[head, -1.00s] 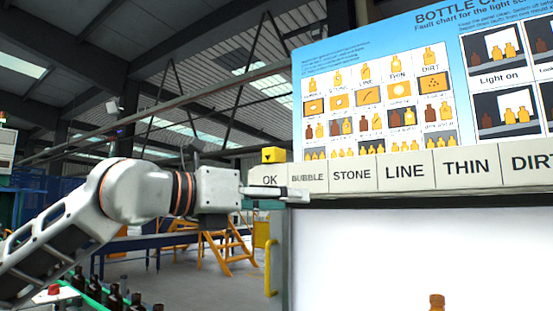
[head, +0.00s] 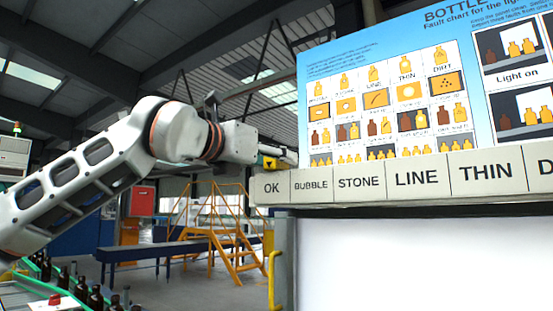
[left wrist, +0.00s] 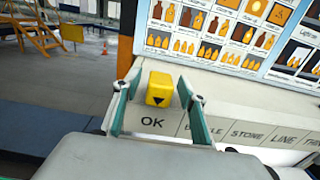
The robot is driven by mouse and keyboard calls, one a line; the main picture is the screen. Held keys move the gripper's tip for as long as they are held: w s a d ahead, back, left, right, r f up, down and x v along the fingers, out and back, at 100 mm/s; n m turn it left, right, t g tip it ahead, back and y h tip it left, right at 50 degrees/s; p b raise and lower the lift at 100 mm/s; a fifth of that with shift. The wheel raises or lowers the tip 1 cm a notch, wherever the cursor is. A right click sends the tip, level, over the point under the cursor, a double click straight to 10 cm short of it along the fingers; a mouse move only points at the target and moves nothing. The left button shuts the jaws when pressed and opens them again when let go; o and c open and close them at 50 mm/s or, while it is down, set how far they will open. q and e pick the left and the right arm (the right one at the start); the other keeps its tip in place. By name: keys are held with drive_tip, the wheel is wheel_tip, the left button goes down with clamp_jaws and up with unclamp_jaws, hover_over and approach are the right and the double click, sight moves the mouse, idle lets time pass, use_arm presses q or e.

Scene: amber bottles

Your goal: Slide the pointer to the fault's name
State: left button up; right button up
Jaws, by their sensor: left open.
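The yellow pointer (head: 269,163) with a black down arrow sits on top of the label strip (head: 336,183), above OK at its left end. The strip reads OK, BUBBLE, STONE, LINE, THIN and part of another word. In the left wrist view the pointer (left wrist: 160,88) stands between the two teal-padded fingers of my left gripper (left wrist: 159,82). The fingers are open, one on each side, with a visible gap at least on the right. In the head view my left gripper (head: 276,156) partly hides the pointer. My right gripper is not in view.
A fault chart (head: 390,100) rises just behind the strip. A white light panel (head: 410,255) lies below it. At the left are dark bottles (head: 75,285) on a green-edged conveyor, and yellow steps (head: 235,235) stand farther back.

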use_arm(q)
drive_tip(key=shift+w+d, duration=0.3)
drive_tip(key=shift+w, duration=0.05)
clamp_jaws()
